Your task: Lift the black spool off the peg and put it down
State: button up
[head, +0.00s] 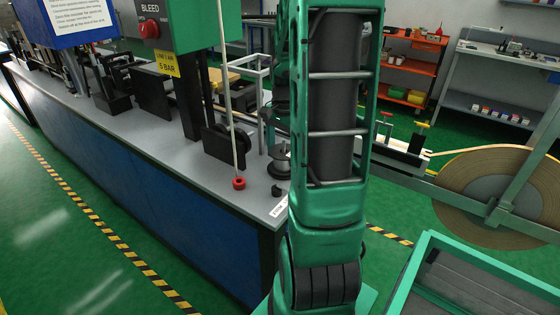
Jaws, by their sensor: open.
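A dark, rounded, stacked-looking thing (279,166) sits near the right end of the grey bench (195,178). My arm hides its right side, and I cannot tell whether it is the black spool. A small black piece (276,191) lies on the bench just in front of it. I make out no peg for certain. My green arm rises through the middle of the view and leaves it at the top. My gripper is not in view.
A pale cord hangs to a red weight (239,183) by the bench front. A black bracket with a wheel (225,145) stands behind it. A large brown tape roll (480,195) is at the right. A green-framed cart (470,280) is at the lower right. The left floor is clear.

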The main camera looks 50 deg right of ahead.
jog(key=c, duration=0.9)
jog(key=shift+c, duration=0.2)
jog(key=shift+r, duration=0.15)
notch_tip(320, 180, up, 18)
